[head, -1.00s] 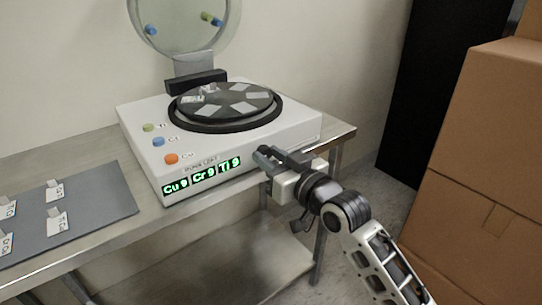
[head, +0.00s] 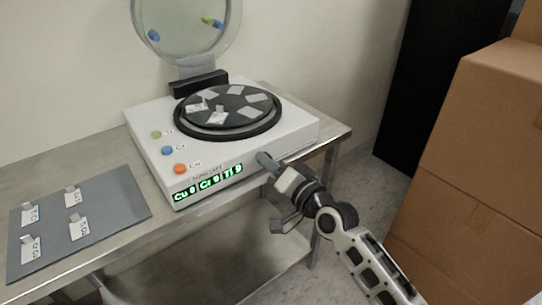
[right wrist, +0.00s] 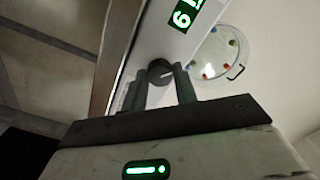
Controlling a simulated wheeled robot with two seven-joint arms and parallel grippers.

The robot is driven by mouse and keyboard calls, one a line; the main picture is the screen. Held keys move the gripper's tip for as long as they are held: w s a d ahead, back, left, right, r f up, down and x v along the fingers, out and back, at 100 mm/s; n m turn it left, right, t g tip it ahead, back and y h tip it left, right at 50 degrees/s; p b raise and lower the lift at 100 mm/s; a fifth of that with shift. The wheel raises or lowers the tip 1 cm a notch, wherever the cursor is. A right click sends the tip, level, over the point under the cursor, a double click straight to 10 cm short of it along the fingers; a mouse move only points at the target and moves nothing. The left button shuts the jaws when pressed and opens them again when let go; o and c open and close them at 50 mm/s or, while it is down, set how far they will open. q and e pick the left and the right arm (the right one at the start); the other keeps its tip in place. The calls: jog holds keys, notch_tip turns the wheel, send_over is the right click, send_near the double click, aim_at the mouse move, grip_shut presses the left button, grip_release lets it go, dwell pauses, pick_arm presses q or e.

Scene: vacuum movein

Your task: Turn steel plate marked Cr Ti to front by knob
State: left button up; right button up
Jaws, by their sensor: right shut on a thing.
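My right gripper (head: 268,164) is at the front face of the white machine (head: 300,128), near its right end. In the right wrist view its two fingers (right wrist: 166,88) are shut on a dark round knob (right wrist: 160,71) with a light mark line. The black round turntable (head: 228,122) on the machine carries several steel plates, one at the front left (head: 220,117). Their markings are too small to read, so I cannot tell which is Cr Ti. My left gripper is not in view.
The round clear lid (head: 187,30) stands open behind the turntable. Coloured buttons and a green display (head: 208,183) are on the machine's left and front. A grey mat (head: 110,205) with several labelled plates lies at left. Cardboard boxes (head: 480,160) stand at right.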

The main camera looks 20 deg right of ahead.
pick_arm(q)
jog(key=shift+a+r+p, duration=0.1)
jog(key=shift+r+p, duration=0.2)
jog(key=shift+p, duration=0.6)
pick_arm(e)
jog(key=shift+m, duration=3)
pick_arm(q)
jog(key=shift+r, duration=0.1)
pick_arm(e)
jog(key=o, duration=1)
jog(key=shift+c, duration=0.2)
pick_arm(q)
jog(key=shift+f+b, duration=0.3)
jog(key=shift+b, duration=0.5)
pick_arm(e)
jog(key=v, duration=1.6)
